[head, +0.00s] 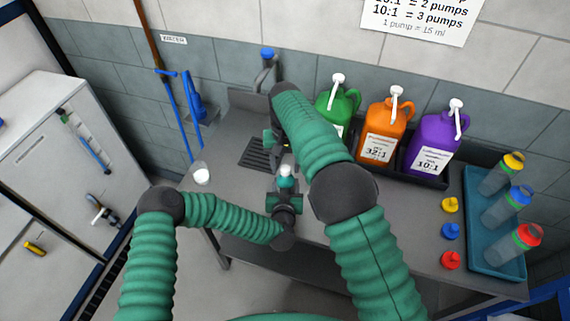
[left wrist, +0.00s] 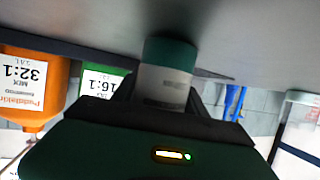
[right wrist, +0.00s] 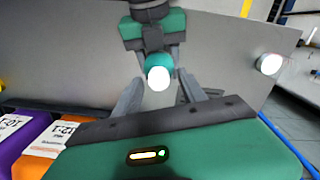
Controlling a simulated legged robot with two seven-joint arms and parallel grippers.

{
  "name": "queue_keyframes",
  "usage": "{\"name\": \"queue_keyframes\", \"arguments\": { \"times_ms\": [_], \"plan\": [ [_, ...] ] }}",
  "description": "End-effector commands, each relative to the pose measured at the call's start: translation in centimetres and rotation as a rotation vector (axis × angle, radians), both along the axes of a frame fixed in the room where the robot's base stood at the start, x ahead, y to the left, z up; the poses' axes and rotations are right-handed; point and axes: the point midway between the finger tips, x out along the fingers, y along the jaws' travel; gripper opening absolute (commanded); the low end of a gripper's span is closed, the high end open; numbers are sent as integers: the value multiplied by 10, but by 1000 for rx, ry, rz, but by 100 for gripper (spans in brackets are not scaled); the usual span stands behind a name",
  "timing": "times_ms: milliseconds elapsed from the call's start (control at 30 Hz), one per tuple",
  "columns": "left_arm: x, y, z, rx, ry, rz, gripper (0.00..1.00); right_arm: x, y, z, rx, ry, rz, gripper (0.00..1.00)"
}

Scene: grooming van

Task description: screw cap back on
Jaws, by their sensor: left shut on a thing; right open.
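My left gripper (head: 285,196) is shut on a small bottle (head: 286,182) with teal parts and a white top, held upright over the bench. The left wrist view shows its teal end and pale body (left wrist: 165,88) between the fingers. My right gripper (right wrist: 158,95) is open above the bottle. Its fingers point down on either side of the white top (right wrist: 159,78), with gaps showing. I cannot tell whether this top is a cap or a bare neck. A loose white round piece (head: 201,175), a cap or small cup, sits near the bench's left end.
Green (head: 337,104), orange (head: 381,130) and purple (head: 433,140) pump jugs stand along the wall. Yellow, blue (head: 450,231) and red caps lie before a teal tray (head: 476,197) holding 3 bottles. A tap (head: 267,62) and drain grille (head: 258,154) are behind my grippers. The front bench is clear.

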Motion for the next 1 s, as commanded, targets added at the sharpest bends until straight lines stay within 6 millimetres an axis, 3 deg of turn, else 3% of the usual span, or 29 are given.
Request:
{"name": "queue_keyframes", "arguments": {
  "times_ms": [133, 433, 767, 867, 1000],
  "plan": [
    [0, 0, -1, 0, 2, 0, 0, 0, 0, 4, 0, 0, 0, 49],
    [0, 0, -1, 0, 2, 1, 0, 1, 0, 42, 0, 0, 1, 49],
    [0, 0, -1, 0, 1, 1, 0, 0, 0, 45, 0, 3, 7, 45],
    [0, 0, -1, 0, 1, 1, 0, -1, 0, 46, 2, 11, 89, 45],
    [0, 1, -1, 0, 1, 1, 0, -3, 2, 54, 11, 25, 386, 45]
  ]
}}
